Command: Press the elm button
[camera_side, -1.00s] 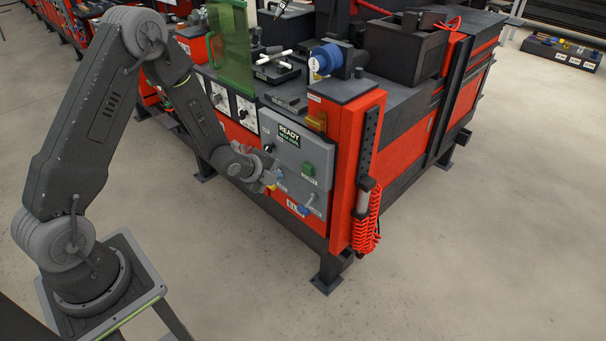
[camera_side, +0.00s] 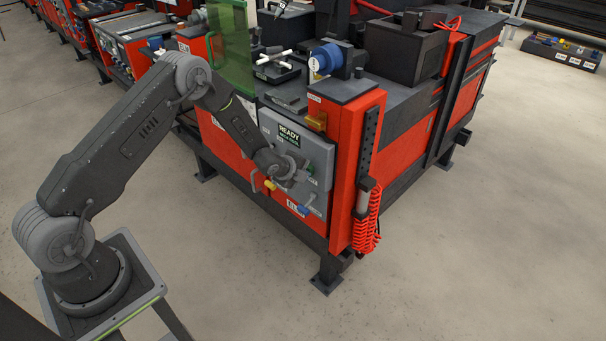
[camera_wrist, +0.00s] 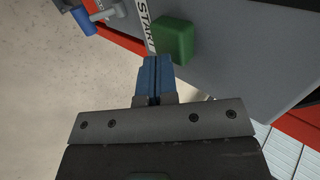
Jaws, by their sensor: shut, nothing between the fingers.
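The grey control panel (camera_side: 322,150) on the red machine carries a READY display (camera_side: 289,135). In the wrist view a green block-shaped button (camera_wrist: 174,39) stands out of the panel, beside a START label (camera_wrist: 146,25). No label reading "elm" is legible. My gripper (camera_wrist: 154,68) is shut and empty, its blue fingertips together just below the green button in the picture. Whether they touch it I cannot tell. In the side view my gripper (camera_side: 299,178) is at the panel and covers part of it.
A yellow part (camera_side: 270,185) and a blue-ended lever (camera_side: 303,209) are on the panel's lower area; a blue part shows at the wrist view's top left (camera_wrist: 82,20). A red column (camera_side: 349,150) with a coiled red hose (camera_side: 366,228) stands to the right. Open floor lies in front.

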